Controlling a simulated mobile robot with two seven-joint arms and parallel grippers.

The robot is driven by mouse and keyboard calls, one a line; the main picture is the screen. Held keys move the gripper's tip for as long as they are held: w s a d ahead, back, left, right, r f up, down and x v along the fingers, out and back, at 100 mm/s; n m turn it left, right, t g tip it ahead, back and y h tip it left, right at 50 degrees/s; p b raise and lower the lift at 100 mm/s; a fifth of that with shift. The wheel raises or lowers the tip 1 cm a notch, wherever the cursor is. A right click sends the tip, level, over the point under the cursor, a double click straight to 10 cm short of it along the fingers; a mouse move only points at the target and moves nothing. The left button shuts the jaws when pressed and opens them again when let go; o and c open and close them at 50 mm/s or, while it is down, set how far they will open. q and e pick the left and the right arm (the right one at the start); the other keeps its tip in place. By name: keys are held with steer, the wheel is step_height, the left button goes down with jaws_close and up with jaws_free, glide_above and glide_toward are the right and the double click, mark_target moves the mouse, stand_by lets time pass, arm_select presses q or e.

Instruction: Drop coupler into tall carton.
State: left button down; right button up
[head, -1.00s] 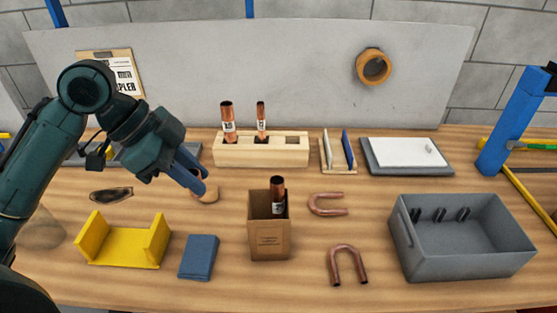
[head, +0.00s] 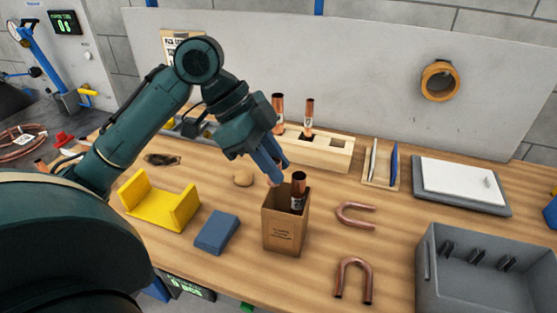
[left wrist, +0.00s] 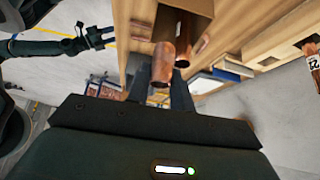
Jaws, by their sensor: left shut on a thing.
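The tall carton (head: 283,234) stands open on the bench in the head view, with a labelled copper tube (head: 298,196) upright inside it. My left gripper (head: 272,172) is just above the carton's left rim, pointing down. It is shut on the copper coupler (left wrist: 162,66), which is mostly hidden by the fingers in the head view. In the left wrist view the coupler is close to the carton mouth (left wrist: 196,6), beside the tube (left wrist: 184,48). My right gripper (left wrist: 104,37) shows at upper left in the left wrist view, open and empty, away from the bench.
A wooden rack (head: 330,152) with two copper tubes stands behind the carton. A yellow cradle (head: 158,207) and blue block (head: 216,232) lie left. Copper U-bends (head: 353,278) and a grey bin (head: 475,275) are right.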

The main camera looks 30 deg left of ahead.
mark_target(286, 220)
arm_select(q)
steer(key=shift+f+b, duration=0.35)
steer(key=shift+f, duration=0.25)
steer(key=shift+f+b, duration=0.7)
steer(key=shift+b, duration=0.1)
steer(key=shift+f+b, duration=0.7)
steer(key=shift+b, duration=0.15)
arm_select(e)
steer(key=shift+w+a+f+t+y, duration=0.2)
steer(key=shift+a+f+t+y, duration=0.25)
steer(key=shift+a, duration=0.35)
arm_select(q)
steer(key=shift+f, duration=0.1)
arm_select(e)
steer(key=shift+w+r, duration=0.1)
arm_select(q)
steer(key=shift+f, duration=0.4)
arm_select(e)
steer(key=shift+w, duration=0.15)
arm_select(q)
steer(key=c, duration=1.1)
jaws_free()
steer(key=shift+c, duration=0.2)
